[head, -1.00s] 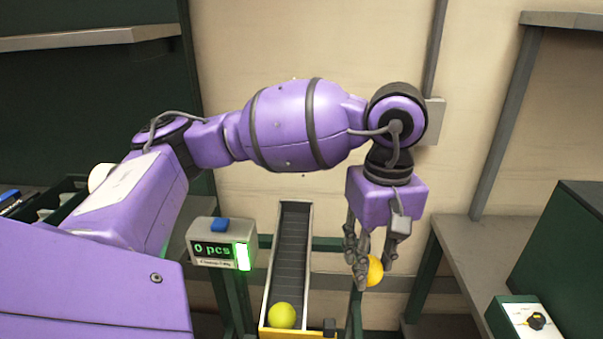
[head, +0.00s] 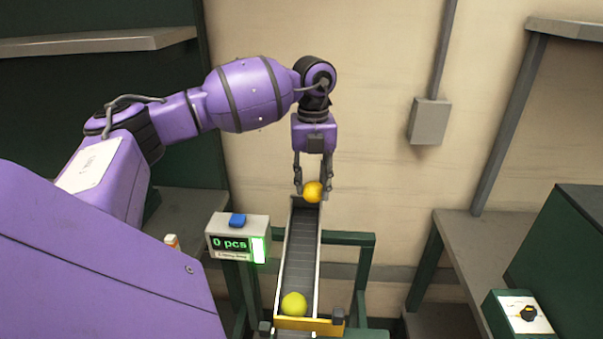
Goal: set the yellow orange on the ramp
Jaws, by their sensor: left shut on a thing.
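My left gripper (head: 312,190) points down and is shut on the yellow orange (head: 314,192), an orange-yellow ball. It holds the ball at the upper, far end of the ramp (head: 300,250). I cannot tell whether the ball touches the ramp. The ramp is a narrow grey chute with raised sides, sloping down toward me. A yellow-green fruit (head: 294,304) rests at its lower end against a yellow stop (head: 309,324). My right gripper is not in view.
A counter box (head: 238,238) with a blue button reads "0 pcs" left of the ramp. A grey shelf (head: 480,245) and a box with a dial (head: 522,314) stand at the right. A grey wall box (head: 429,121) hangs behind. Space right of the ramp is open.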

